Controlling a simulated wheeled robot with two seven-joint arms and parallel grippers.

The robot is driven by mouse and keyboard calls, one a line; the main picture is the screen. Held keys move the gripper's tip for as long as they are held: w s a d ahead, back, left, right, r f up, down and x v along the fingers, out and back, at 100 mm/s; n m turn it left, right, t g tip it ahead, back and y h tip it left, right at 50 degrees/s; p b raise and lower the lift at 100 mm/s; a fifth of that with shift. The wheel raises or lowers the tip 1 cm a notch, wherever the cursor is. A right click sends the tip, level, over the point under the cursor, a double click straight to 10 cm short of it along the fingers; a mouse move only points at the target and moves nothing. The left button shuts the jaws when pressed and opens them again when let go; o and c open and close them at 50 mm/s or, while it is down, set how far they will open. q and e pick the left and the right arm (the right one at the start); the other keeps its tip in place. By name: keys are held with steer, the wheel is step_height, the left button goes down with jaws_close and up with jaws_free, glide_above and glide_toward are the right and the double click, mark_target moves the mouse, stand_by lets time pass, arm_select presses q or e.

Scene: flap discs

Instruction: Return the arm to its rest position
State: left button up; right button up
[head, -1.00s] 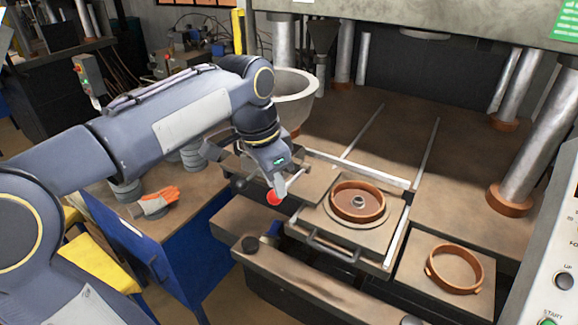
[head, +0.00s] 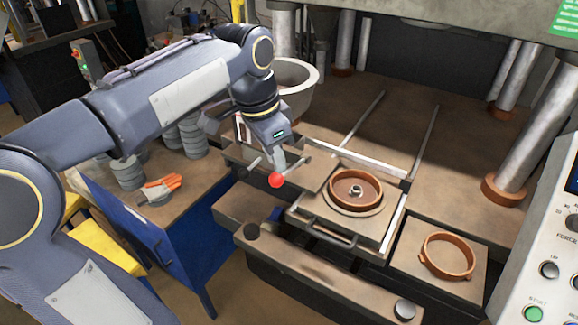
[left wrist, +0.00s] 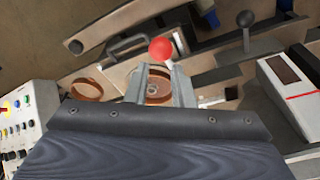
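My left arm reaches in from the left in the head view. Its left gripper (head: 277,160) points down in front of the press, close to a lever's red ball knob (head: 275,180). In the left wrist view the two grey fingers (left wrist: 160,78) stand apart, with a gap between them. The red knob (left wrist: 161,49) shows just beyond the fingertips; whether it touches them I cannot tell. Nothing shows held. My right gripper is in neither view.
A brown ring mould (head: 355,190) sits on the sliding plate with a handle; another brown ring (head: 447,256) lies to its right. A grey bowl (head: 297,85) stands behind the gripper. Gloves (head: 161,189) and stacked discs (head: 127,172) lie on the left bench. A control panel (head: 548,270) stands at right.

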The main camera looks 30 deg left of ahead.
arm_select(q)
steer(key=shift+s+f, duration=0.15)
steer(key=shift+s, duration=0.25)
steer(key=s+d+f+n+t+h+b, duration=0.1)
steer(key=s+f+n, duration=0.3)
steer(key=s+f, duration=0.4)
steer(key=s+d+f+n+t+h+b, duration=0.1)
steer(key=s+d+f+n+t+b, duration=0.1)
steer(key=s+f, duration=0.6)
steer(key=d+f+n+b, duration=0.1)
steer(key=n, duration=0.1)
steer(key=shift+d+f+n+t+h, duration=0.15)
steer(key=shift+f+n+t+h, duration=0.15)
steer(key=shift+n+t, duration=0.1)
